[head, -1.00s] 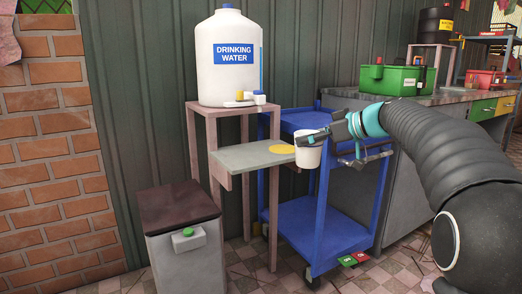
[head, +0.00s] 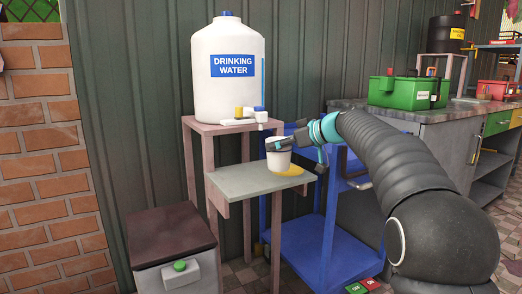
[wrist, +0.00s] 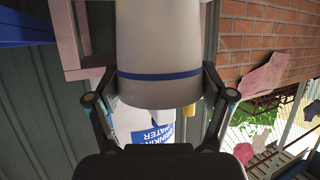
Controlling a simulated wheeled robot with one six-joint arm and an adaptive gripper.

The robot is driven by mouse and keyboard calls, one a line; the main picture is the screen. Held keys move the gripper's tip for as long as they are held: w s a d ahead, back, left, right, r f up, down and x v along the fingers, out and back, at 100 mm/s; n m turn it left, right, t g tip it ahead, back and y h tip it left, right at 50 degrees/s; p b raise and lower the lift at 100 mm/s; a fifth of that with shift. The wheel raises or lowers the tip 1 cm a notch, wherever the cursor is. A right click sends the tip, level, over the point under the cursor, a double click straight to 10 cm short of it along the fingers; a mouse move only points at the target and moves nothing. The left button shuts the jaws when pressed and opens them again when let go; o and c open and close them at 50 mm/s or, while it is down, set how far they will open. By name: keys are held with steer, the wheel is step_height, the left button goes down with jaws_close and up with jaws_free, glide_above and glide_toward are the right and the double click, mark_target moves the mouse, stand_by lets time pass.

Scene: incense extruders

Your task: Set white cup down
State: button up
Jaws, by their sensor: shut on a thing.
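The white cup (head: 278,157) is upright in the head view, over the grey shelf (head: 235,183) of the water stand. It overlaps the back part of a yellow round mark (head: 290,170) on the shelf. Whether its base touches the shelf, I cannot tell. My gripper (head: 270,146) is shut on the cup from behind and the right. In the wrist view the cup (wrist: 160,45) fills the upper middle, with a blue band, between my two fingers. The cup's inside is hidden.
A white drinking water tank (head: 228,80) with a tap (head: 261,116) stands on the pinkish stand behind the shelf. A blue cart (head: 318,240) is to the right. A lidded bin (head: 170,238) is at front left. The shelf's left part is clear.

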steer(key=shift+f+x, duration=0.15)
steer(key=shift+x, duration=1.8)
steer(key=shift+f+x, duration=0.1)
steer(key=shift+x, duration=1.9)
steer(key=shift+s, duration=0.1)
steer(key=o, duration=1.2)
steer(key=shift+f, duration=0.1)
